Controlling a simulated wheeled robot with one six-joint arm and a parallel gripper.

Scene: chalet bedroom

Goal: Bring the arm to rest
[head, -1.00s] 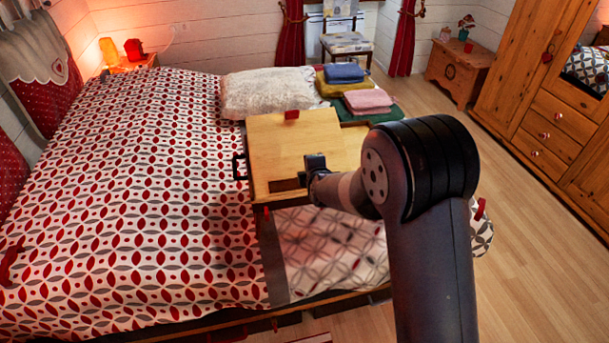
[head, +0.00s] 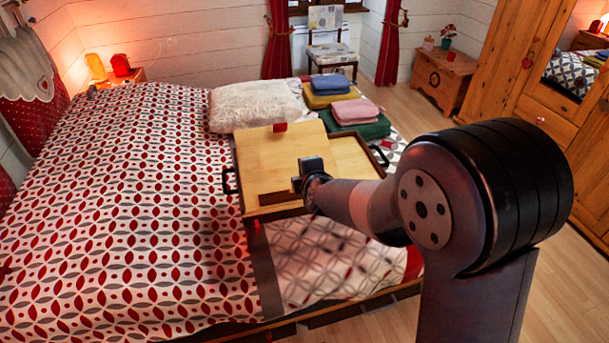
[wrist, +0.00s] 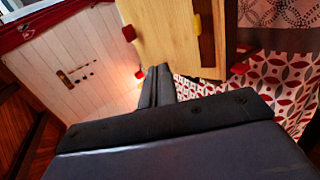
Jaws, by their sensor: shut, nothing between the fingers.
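My gripper (wrist: 158,85) is shut with nothing between its fingers, seen in the wrist view. In the head view my arm reaches in from the lower right, bent at a large dark joint. Its wrist end hangs in front of a wooden bed tray, and the fingertips are not clear there. The wooden tray (head: 262,160) sits on the bed, with dark side handles and a red tab at its far edge. Part of it also shows in the wrist view (wrist: 160,35), beyond the fingers. I cannot tell the gap between gripper and tray.
The bed (head: 130,200) has a red-and-grey patterned cover. A pale pillow (head: 255,105) and folded towels (head: 357,110) lie behind the tray. A chair (head: 332,45) and small chest (head: 441,80) stand at the back, a wardrobe (head: 520,75) at right. Floor is bare between bed and wardrobe.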

